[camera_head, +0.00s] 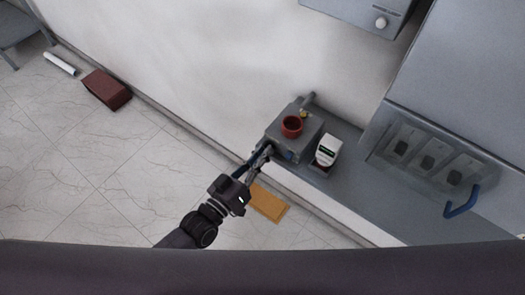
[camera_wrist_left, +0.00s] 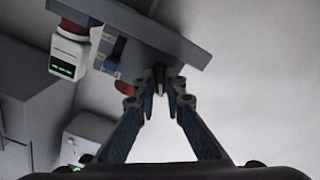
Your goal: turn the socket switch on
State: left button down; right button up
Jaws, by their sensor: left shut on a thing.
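A grey socket box (camera_head: 311,127) with a red ring-shaped socket (camera_head: 291,126) on it stands by the wall in the head view. My left gripper (camera_head: 266,151) is at the box's lower left side. In the left wrist view, the grey box (camera_wrist_left: 150,32) crosses the top. There my left gripper (camera_wrist_left: 160,88) is shut on a small dark knob (camera_wrist_left: 158,70) at the box's edge. The fingers partly hide the knob, so I cannot tell its exact setting. My right gripper is not in view.
A white meter (camera_head: 327,151) stands just right of the box; it also shows in the wrist view (camera_wrist_left: 69,53). A blue handle (camera_head: 462,203) and a grey panel (camera_head: 420,150) are further right.

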pick_arm(q)
jog(key=m, duration=0.5)
jog(key=shift+f+m+p, duration=0.1)
jog(key=shift+m+p, duration=0.3)
dwell(0.4)
jog(key=c, duration=2.3)
grip_release()
jog(key=v, duration=1.2)
